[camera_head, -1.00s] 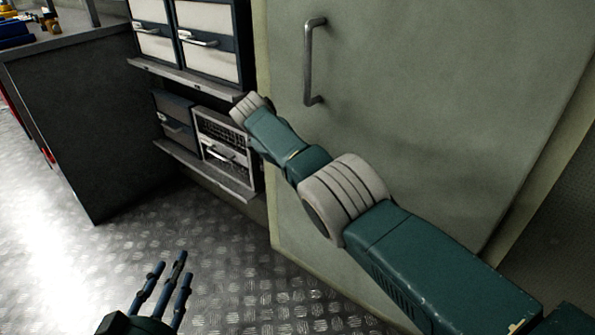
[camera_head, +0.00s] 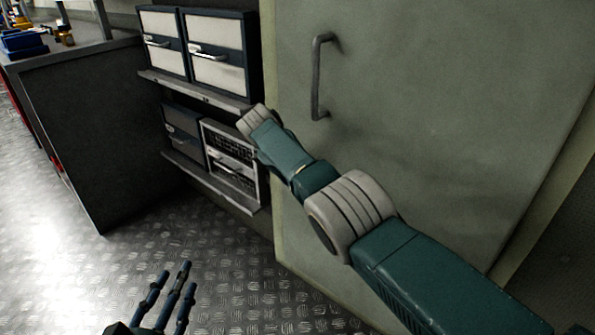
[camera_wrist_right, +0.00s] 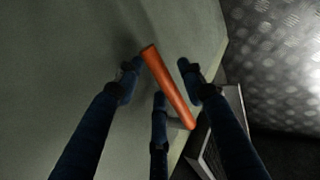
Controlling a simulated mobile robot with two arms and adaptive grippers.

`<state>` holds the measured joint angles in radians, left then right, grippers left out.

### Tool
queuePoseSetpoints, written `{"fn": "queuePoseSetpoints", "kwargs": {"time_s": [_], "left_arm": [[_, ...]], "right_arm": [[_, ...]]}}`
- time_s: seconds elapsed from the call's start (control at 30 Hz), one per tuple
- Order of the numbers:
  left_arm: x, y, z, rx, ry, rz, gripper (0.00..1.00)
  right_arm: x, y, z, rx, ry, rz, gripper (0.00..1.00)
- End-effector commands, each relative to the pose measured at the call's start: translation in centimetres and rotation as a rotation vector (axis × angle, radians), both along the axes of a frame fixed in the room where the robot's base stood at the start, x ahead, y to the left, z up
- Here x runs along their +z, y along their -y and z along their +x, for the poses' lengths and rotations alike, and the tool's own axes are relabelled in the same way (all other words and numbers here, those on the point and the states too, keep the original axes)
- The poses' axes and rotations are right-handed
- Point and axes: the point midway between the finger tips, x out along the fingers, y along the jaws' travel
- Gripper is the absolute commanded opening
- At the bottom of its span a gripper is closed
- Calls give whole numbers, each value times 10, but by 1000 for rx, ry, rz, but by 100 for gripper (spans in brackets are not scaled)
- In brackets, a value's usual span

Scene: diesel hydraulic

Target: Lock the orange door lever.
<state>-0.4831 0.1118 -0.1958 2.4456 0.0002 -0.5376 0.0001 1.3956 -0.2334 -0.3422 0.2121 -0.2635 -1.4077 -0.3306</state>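The orange door lever (camera_wrist_right: 170,90) shows in the right wrist view, slanting from upper left to lower right against the pale green door (camera_wrist_right: 60,60). My right gripper (camera_wrist_right: 161,80) is open around it, with a fingertip on either side and the third finger just below; I cannot tell whether any finger touches it. In the head view the lever and my right gripper are hidden behind my right arm, which reaches across the door (camera_head: 430,100) to its left edge. My left gripper (camera_head: 178,276) is open and empty at the bottom left, above the floor.
A grey metal handle (camera_head: 318,75) is on the door's upper part. Left of the door, a shelf rack holds drawer boxes (camera_head: 220,72) and a grey case (camera_head: 230,165). A dark workbench (camera_head: 105,130) stands farther left. The metal floor (camera_head: 240,280) before them is clear.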

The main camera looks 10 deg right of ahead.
Motion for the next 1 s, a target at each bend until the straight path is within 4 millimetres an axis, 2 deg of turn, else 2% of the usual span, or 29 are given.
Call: {"fn": "queuePoseSetpoints", "kwargs": {"time_s": [0.27,0.5,0.7,1.0], "left_arm": [[0,0,0,0,0,0,39],[0,0,0,0,0,0,39],[0,0,0,0,0,0,39],[0,0,0,1,0,0,39]], "right_arm": [[17,-9,-7,1,1,1,39],[63,-34,-25,4,5,0,39],[89,-48,-35,3,3,-1,39],[99,-53,-39,2,3,-2,39]]}}
